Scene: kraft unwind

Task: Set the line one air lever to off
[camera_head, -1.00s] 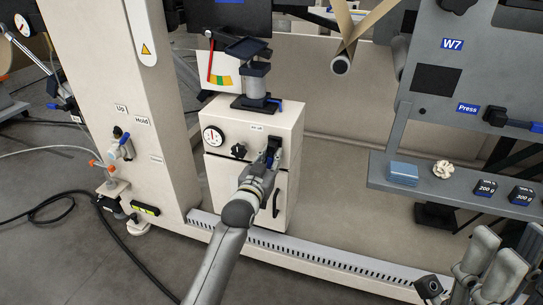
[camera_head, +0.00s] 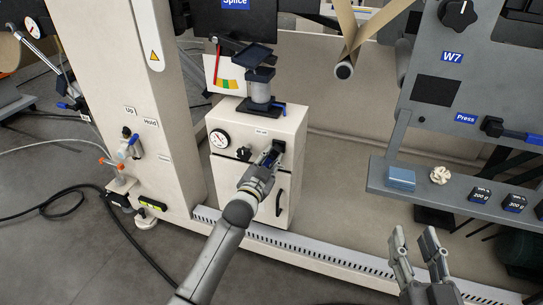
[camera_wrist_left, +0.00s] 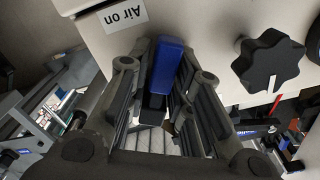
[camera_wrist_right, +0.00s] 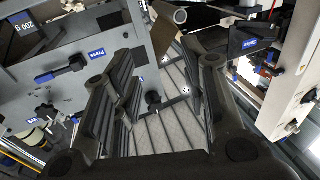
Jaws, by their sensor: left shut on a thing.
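The air lever has a blue handle (camera_wrist_left: 167,65), seen between my left gripper's fingers in the left wrist view. It sits on the front of a cream cabinet (camera_head: 225,180), beside a label reading "Air on" (camera_wrist_left: 123,14). My left gripper (camera_head: 270,156) is shut on the lever handle at the cabinet's upper right. Its fingers partly hide the lever in the head view, so its exact angle is hard to tell. My right gripper (camera_head: 414,240) is open and empty at the lower right, in front of the machine's base rail, well apart from the cabinet.
A pressure gauge (camera_head: 219,139) and a black star knob (camera_head: 243,153) sit left of the lever. A black door handle (camera_head: 279,203) is below it. A grey shelf (camera_head: 460,197) with weights (camera_head: 480,195) juts out at the right, behind my right gripper.

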